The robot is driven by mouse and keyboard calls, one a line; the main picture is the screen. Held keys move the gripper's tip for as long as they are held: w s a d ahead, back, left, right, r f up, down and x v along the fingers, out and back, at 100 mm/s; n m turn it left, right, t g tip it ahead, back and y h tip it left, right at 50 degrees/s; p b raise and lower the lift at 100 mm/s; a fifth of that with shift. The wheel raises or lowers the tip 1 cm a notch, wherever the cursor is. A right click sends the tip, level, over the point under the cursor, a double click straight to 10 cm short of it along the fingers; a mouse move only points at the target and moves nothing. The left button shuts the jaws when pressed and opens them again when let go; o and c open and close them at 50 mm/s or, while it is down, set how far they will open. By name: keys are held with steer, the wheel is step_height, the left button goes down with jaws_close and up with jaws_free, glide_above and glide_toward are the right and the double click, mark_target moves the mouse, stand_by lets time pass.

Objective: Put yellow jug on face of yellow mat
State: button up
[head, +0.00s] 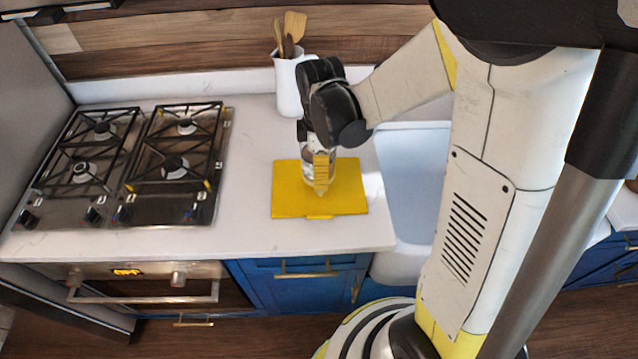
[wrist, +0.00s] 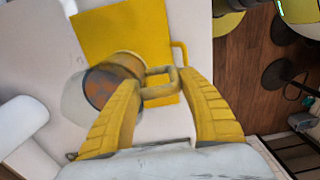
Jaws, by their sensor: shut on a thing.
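The yellow mat (head: 348,198) lies flat on the white counter, left of the sink; it also shows in the wrist view (wrist: 105,32). My gripper (head: 320,183) is over the mat, its yellow fingers pointing down. In the wrist view the fingers (wrist: 165,88) close on the handle of the yellow jug (wrist: 112,78). The jug's body looks greyish and orange there and overlaps the mat's edge in the picture. In the head view the jug (head: 308,174) is mostly hidden behind the finger. I cannot tell whether its base touches the mat.
A white utensil pot (head: 287,92) with wooden tools stands behind the mat, close to my wrist. A gas hob (head: 130,165) is at the left, with bare counter (head: 247,180) between it and the mat. A white sink (head: 408,185) is at the right.

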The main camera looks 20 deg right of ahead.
steer(key=shift+a+f+b, duration=0.1)
steer(key=shift+f+b, duration=0.45)
steer(key=shift+f, duration=1.5)
steer(key=shift+f, duration=0.1)
steer(key=o, duration=1.4)
step_height(320, 180, up, 12)
steer(key=p, duration=0.3)
steer(key=shift+w, duration=0.1)
steer(key=s+r+m+t, duration=0.2)
steer(key=s+r+m, duration=0.1)
steer(key=m, duration=0.1)
steer(key=s+r+m+t, duration=0.3)
steer(key=m, duration=0.2)
steer(key=s+r+m+t, duration=0.2)
steer(key=s+r+m, duration=0.1)
steer(key=s+m, duration=0.1)
steer(key=shift+d+m, duration=0.25)
steer(key=shift+m, duration=0.45)
